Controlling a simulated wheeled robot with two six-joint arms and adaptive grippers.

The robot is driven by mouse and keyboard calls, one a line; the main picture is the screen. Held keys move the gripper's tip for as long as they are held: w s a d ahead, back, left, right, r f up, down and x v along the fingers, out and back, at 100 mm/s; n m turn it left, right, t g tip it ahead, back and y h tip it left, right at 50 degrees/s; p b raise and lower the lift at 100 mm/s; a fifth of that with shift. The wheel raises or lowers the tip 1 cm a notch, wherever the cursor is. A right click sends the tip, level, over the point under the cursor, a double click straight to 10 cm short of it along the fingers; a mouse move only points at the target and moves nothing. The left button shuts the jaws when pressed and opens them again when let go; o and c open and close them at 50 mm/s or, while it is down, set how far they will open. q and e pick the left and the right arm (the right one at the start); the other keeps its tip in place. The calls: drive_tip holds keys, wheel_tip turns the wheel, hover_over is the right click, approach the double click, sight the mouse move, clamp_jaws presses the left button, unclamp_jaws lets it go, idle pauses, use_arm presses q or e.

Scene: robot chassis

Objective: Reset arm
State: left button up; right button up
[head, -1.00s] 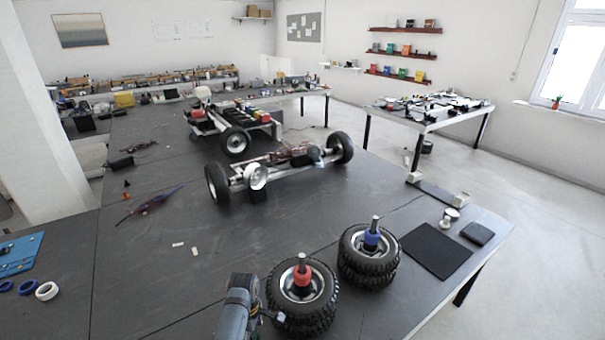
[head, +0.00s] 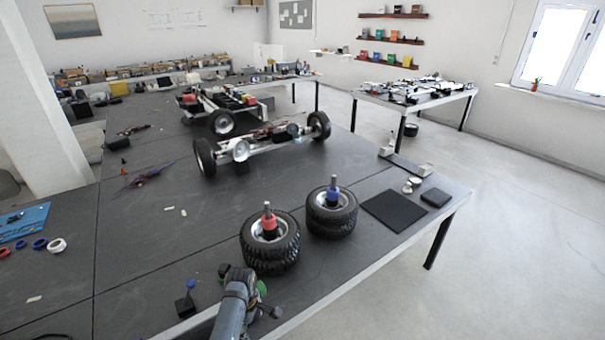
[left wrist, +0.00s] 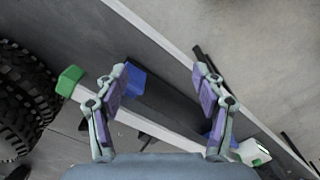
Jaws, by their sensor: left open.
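My left gripper (left wrist: 161,76) fills the middle of the left wrist view, with its two purple-padded fingers spread apart. It is empty. Below it are a pale bar with green ends (left wrist: 150,125) and a dark bar with blue parts (left wrist: 170,103). The black tyres (left wrist: 22,95) lie to its left. In the head view a grey arm of mine rises from the bottom, just in front of the tyre stack with the red hub piece (head: 268,222); its fingers are not clear there. My right gripper is not in view.
A second tyre stack with a blue hub piece (head: 333,195) stands beside the first. A black mat (head: 394,211) lies near the table's right edge. A wheeled chassis (head: 262,145) stands farther back. The grey table (head: 150,235) is largely clear at centre left.

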use_arm(q)
drive_tip(key=s+a+f+m+b, duration=0.25)
drive_tip(key=s+f, duration=0.35)
drive_tip(key=f, duration=0.4)
drive_tip(key=s+a+f+m+b, duration=0.25)
drive_tip(key=s+f, duration=0.25)
drive_tip(key=f, duration=0.5)
drive_tip(key=s+a+f+m+b, duration=0.1)
drive_tip(key=s+f+m+b, duration=0.15)
drive_tip(key=s+f, duration=0.5)
drive_tip(key=s+a+f+m+b, duration=0.2)
drive_tip(key=s+a+f+m, duration=0.1)
drive_tip(key=s+f, duration=0.4)
drive_tip(key=s+a+f+m+t+b, duration=0.1)
drive_tip(key=s+a+f+m, duration=0.3)
drive_tip(key=s, duration=0.9)
wheel_tip(320, 180, down, 3)
drive_tip(key=shift+f+m+y+b, duration=0.15)
drive_tip(key=shift+m+y+b, duration=0.25)
drive_tip(key=shift+b, duration=0.3)
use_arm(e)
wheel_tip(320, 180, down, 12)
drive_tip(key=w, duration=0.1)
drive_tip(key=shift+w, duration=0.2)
use_arm(q)
drive_tip(key=shift+s+a, duration=0.1)
drive_tip(key=shift+s, duration=0.05)
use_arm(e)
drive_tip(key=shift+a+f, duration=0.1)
